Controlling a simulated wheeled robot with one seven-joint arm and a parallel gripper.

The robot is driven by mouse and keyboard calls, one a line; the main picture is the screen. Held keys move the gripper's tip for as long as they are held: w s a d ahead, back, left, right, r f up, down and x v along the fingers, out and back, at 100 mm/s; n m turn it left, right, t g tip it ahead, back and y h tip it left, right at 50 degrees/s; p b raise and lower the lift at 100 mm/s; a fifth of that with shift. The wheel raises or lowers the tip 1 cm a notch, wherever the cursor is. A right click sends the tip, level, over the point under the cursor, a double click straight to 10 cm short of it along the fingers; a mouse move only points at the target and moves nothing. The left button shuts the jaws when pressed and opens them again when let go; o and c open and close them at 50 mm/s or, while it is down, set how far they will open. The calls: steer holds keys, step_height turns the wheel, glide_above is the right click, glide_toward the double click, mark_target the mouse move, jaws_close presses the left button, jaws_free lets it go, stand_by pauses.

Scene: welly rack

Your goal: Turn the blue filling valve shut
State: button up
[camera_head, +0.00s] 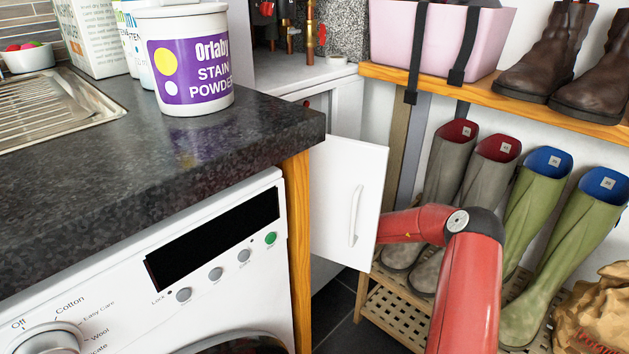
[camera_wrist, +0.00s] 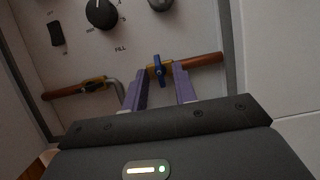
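The blue filling valve (camera_wrist: 158,66) shows in the wrist view as a small blue lever on a brass body, set on a copper pipe (camera_wrist: 205,61) below the word FILL. My gripper (camera_wrist: 160,73) has two purple fingers, spread apart. The blue lever appears between the fingertips with a gap on each side, and I see no contact. How far the tips reach around it in depth I cannot tell. In the head view my red arm passes behind the open white cabinet door (camera_head: 349,202), and my gripper and the valve are hidden.
A second valve (camera_wrist: 93,85) with a dark handle sits on the left pipe. A black knob (camera_wrist: 102,13) and a switch (camera_wrist: 56,33) are on the panel above. Outside, a washing machine (camera_head: 215,270), worktop (camera_head: 180,150) and boot rack (camera_head: 385,310) stand near my arm.

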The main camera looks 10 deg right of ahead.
steer(key=v, duration=0.7)
steer(key=shift+s+d+f, duration=0.15)
steer(key=shift+s+d, duration=0.05)
steer(key=shift+s, duration=0.15)
